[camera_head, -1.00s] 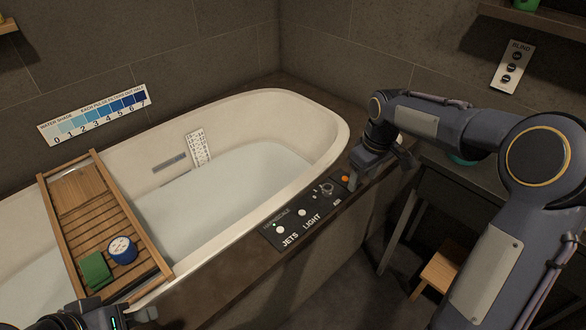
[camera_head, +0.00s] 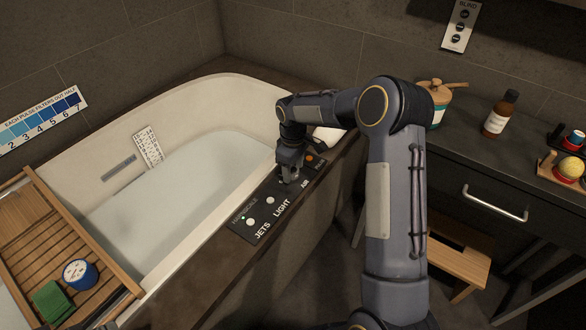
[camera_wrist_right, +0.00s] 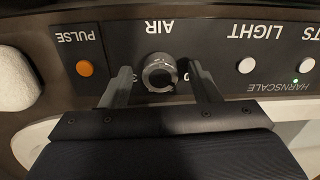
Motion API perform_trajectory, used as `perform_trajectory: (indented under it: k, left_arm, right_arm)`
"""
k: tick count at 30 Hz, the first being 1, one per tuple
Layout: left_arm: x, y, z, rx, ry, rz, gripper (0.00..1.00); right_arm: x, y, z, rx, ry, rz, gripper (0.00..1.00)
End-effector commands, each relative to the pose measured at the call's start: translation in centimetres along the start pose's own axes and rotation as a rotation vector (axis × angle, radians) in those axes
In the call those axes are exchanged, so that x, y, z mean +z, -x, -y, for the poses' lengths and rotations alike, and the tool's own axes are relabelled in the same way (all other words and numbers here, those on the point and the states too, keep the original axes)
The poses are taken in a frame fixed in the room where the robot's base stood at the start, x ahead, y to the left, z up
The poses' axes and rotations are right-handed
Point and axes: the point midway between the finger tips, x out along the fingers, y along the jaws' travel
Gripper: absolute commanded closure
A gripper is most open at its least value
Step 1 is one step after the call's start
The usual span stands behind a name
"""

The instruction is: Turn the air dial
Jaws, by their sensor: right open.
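The air dial (camera_wrist_right: 159,72) is a round grey knob on the dark control panel (camera_wrist_right: 213,55), under the upside-down word AIR in the right wrist view. My right gripper (camera_wrist_right: 160,80) is open, with one finger on each side of the dial and a gap to it on both sides. In the head view my right gripper (camera_head: 290,180) reaches down over the panel (camera_head: 240,233) on the tub's edge, and it hides the dial there. A digit shows on either side of the dial, partly covered by the fingers. My left gripper is not in view.
An orange PULSE button (camera_wrist_right: 85,68) and a white LIGHT button (camera_wrist_right: 246,65) flank the dial. A green light (camera_wrist_right: 295,81) is lit near HARNSCALE. The bathtub (camera_head: 190,180) holds water, with a wooden tray (camera_head: 30,225) across it. A dark counter (camera_head: 490,170) stands at right.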

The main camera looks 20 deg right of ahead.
Motion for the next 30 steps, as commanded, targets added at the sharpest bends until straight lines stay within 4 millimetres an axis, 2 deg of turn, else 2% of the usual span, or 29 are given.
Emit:
perform_trajectory:
  k: [7, 17, 25, 30]
  left_arm:
    - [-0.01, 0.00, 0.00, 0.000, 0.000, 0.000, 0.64]
    - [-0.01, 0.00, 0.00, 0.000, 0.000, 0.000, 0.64]
    - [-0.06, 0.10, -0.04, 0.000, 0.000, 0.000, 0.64]
    - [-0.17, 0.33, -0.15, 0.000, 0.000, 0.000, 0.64]
  right_arm:
    - [0.00, -0.08, 0.01, 0.000, 0.000, 0.000, 0.44]
    - [0.00, -0.06, 0.01, 0.000, 0.000, 0.000, 0.88]
    - [-0.01, -0.01, 0.02, 0.001, -0.022, 0.000, 0.89]
    - [-0.02, 0.06, 0.04, 0.001, -0.093, 0.001, 0.89]
